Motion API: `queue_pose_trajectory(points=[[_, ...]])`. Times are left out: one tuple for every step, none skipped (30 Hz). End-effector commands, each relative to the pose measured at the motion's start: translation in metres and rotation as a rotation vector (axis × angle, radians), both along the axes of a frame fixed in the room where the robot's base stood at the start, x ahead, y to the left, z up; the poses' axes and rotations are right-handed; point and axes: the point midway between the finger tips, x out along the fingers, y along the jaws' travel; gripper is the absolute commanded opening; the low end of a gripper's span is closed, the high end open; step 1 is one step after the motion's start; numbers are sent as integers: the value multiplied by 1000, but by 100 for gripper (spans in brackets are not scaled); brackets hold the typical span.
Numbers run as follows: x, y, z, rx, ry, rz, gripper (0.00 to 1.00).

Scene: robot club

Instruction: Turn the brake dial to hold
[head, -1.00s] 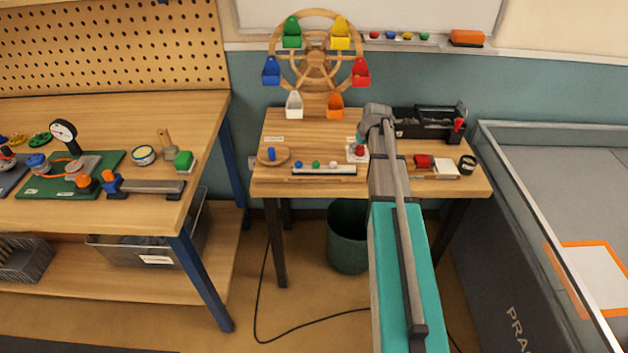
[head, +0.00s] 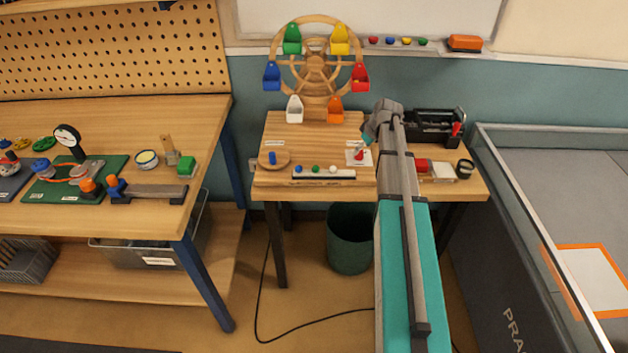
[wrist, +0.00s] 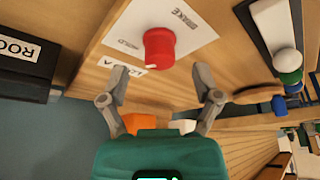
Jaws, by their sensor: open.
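The brake dial (wrist: 159,48) is a red round knob on a white plate (wrist: 200,35) lettered HOLD and BRAKE in the wrist view. A small white mark shows at the knob's lower edge, away from both words. My gripper (wrist: 160,82) is open and empty, its two fingers apart just below the knob in that view and not touching it. In the head view the dial (head: 358,154) sits on the small table, with my gripper (head: 367,140) close beside it. Part of another label (wrist: 123,80) is hidden by a finger.
A wooden Ferris wheel (head: 317,65) with coloured cups stands behind. A rail with blue, green and white balls (head: 323,174) lies left of the dial, near a round wooden piece (head: 273,160).

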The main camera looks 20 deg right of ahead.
Motion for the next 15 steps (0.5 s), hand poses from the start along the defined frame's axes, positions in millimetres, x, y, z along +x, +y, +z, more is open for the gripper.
queue_pose_trajectory(points=[[-2, -1, 9, 0, 0, -1, 81], [-3, -1, 12, 0, 0, -1, 81], [-4, -2, 15, 0, 0, -1, 81], [-5, -2, 18, 0, 0, -1, 81], [-6, -3, 20, 0, 0, -1, 81], [-8, -3, 24, 0, 0, -1, 81], [-8, -4, 26, 0, 0, -1, 81], [-9, -4, 29, 1, 0, -2, 81], [-11, -5, 32, 1, 0, -2, 81], [-12, -5, 34, 1, 0, -2, 81], [-13, -6, 37, 1, 0, -2, 81], [-14, -7, 40, 0, 0, -2, 81], [-15, -7, 43, 0, 0, -2, 81], [-16, -8, 45, 0, 0, -2, 81], [-17, -8, 49, 0, 0, -2, 81]])
